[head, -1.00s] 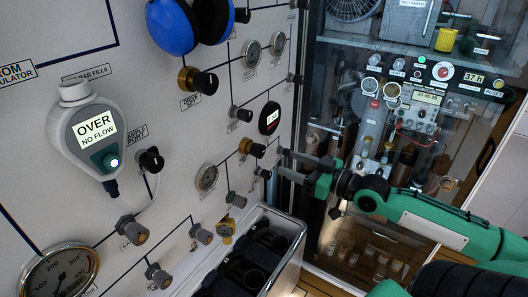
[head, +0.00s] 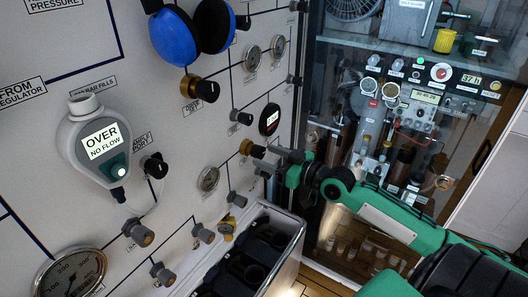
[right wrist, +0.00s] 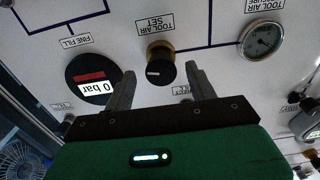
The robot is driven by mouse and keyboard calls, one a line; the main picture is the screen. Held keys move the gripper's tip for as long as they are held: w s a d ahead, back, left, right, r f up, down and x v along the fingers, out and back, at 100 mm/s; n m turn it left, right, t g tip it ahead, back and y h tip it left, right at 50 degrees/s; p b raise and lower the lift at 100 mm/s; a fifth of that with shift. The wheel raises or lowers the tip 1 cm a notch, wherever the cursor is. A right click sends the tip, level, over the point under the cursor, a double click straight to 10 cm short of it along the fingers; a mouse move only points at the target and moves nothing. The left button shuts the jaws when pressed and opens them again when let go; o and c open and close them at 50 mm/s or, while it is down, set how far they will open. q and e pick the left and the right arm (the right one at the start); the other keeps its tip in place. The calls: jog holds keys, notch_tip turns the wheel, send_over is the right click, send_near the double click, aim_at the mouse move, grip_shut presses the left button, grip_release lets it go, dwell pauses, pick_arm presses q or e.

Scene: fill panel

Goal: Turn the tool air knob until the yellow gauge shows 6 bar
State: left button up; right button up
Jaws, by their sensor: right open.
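The tool air knob (right wrist: 160,72), dark with a brass collar, sits on the panel under a "TOOL AIR SET" label that appears upside down in the right wrist view. It also shows in the head view (head: 253,149). My right gripper (right wrist: 161,76) is open, its fingers on either side of the knob in that view; contact is not visible. In the head view the gripper (head: 274,160) is just right of the knob. The tool air pressure gauge (right wrist: 262,40) has a pale face and yellowish rim; it also shows in the head view (head: 208,179). Its reading is too small to tell. My left gripper is out of view.
A black round display (right wrist: 93,80) reads "0 bar" beside the knob. Below are several grey valve knobs (head: 203,233) and an open-topped rack (head: 262,245). A glass-fronted cabinet (head: 375,150) stands right of the panel. A grey device (head: 97,146) reads "OVER NO FLOW".

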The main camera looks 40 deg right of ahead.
jog(key=shift+x, duration=1)
jog(key=c, duration=1)
jog(key=shift+r+m+p, duration=0.1)
jog(key=shift+m+p, duration=0.55)
jog(key=shift+m, duration=1.35)
jog(key=o, duration=1)
jog(key=shift+s, duration=0.15)
